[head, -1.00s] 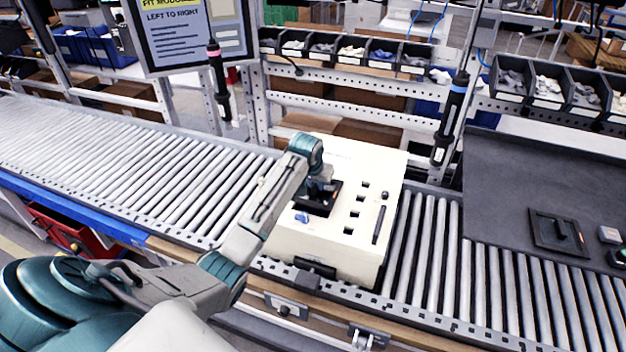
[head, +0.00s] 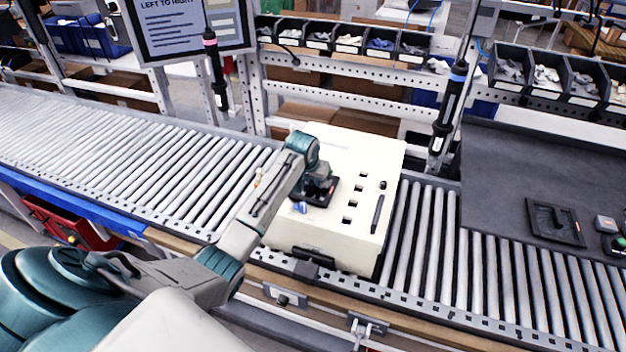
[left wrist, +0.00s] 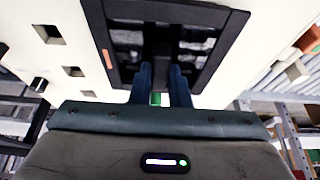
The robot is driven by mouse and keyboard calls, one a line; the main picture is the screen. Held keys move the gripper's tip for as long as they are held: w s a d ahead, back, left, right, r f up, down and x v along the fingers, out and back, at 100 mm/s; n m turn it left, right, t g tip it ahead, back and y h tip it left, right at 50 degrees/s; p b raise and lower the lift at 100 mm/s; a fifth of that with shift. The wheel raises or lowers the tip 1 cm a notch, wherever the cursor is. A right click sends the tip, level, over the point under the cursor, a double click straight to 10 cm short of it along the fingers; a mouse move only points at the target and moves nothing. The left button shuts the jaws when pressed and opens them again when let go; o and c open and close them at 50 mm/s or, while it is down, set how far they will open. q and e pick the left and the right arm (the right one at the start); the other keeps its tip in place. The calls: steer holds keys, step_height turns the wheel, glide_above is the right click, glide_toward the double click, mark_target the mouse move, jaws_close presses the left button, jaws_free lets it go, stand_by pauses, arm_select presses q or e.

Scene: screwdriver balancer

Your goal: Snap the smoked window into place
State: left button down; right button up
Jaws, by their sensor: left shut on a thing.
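The smoked window is a dark square with a black frame (head: 325,198), at the top left part of the cream housing (head: 345,235). My left gripper (head: 318,187) is shut on its middle and covers much of it in the head view. In the left wrist view my left gripper (left wrist: 162,72) has its two blue fingers around a dark bar across the middle of the smoked window (left wrist: 118,50). The frame lies close over the cream face; I cannot tell whether it sits flush. My right gripper is not in view.
The housing stands on a roller conveyor (head: 130,155). Small square holes and a black slot (head: 377,214) lie right of the window. Two hanging screwdrivers (head: 448,108) (head: 215,75) flank the housing. A dark square part (head: 554,222) lies on the black mat (head: 510,180) at right.

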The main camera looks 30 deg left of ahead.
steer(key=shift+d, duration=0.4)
arm_select(q)
steer(key=shift+f, duration=0.45)
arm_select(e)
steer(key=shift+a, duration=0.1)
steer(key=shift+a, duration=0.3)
arm_select(q)
steer(key=shift+d, duration=0.1)
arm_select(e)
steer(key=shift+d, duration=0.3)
arm_select(q)
steer(key=shift+s+f, duration=0.15)
steer(key=shift+f, duration=0.3)
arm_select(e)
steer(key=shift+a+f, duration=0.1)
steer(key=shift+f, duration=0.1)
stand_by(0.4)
arm_select(q)
steer(key=shift+f, duration=0.1)
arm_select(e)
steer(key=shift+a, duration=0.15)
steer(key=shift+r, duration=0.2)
arm_select(q)
steer(key=c, duration=1.3)
jaws_free()
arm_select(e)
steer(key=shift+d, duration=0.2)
